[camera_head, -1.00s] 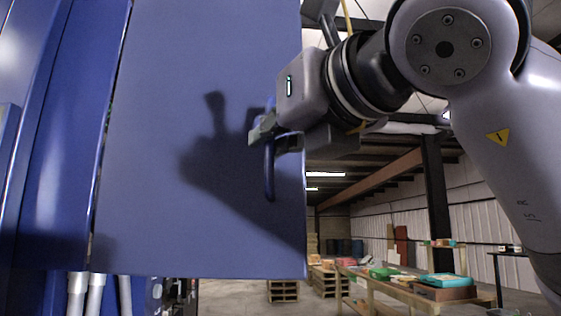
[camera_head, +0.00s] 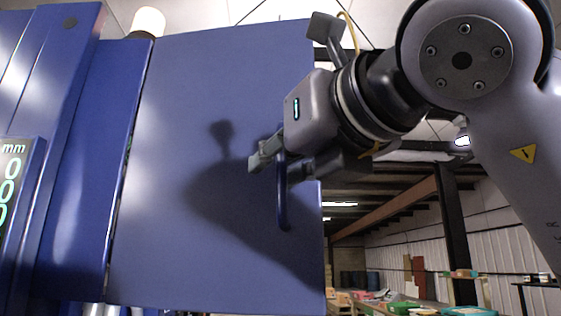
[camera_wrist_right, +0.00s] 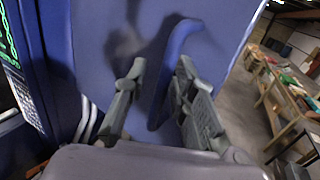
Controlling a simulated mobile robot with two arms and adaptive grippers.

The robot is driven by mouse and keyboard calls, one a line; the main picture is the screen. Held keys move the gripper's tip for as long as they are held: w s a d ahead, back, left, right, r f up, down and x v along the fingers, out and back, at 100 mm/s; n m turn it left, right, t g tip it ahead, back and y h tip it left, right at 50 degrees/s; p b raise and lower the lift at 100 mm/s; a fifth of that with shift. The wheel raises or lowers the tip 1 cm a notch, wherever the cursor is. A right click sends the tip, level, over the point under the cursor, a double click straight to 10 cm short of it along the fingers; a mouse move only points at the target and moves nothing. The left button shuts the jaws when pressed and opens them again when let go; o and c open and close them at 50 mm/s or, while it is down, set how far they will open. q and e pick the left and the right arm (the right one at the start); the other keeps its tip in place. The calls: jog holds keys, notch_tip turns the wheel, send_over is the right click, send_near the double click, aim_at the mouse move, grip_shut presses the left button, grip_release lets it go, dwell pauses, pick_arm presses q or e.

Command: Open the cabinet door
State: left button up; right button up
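The blue cabinet door (camera_head: 215,90) fills the middle of the head view, with a dark gap along its left edge. Warehouse space shows past its right edge, so it appears swung out from the cabinet (camera_head: 80,150). A blue bar handle (camera_head: 283,205) is near the door's right edge. My right gripper (camera_head: 275,162) is at the handle, its fingers on either side. In the right wrist view, the handle (camera_wrist_right: 172,60) passes between the spread fingers of the gripper (camera_wrist_right: 160,66), nearer the right finger, with a gap at the left one. Contact is unclear. My left gripper is out of view.
A display (camera_head: 12,190) with green digits is on the cabinet at far left. Beyond the door's right edge, a long table (camera_wrist_right: 278,98) carries coloured boxes (camera_head: 405,307). Open floor (camera_wrist_right: 240,110) lies between the door and the table.

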jog(key=shift+o, duration=0.2)
jog(key=shift+d, duration=0.1)
jog(key=v, duration=1.2)
dwell(0.3)
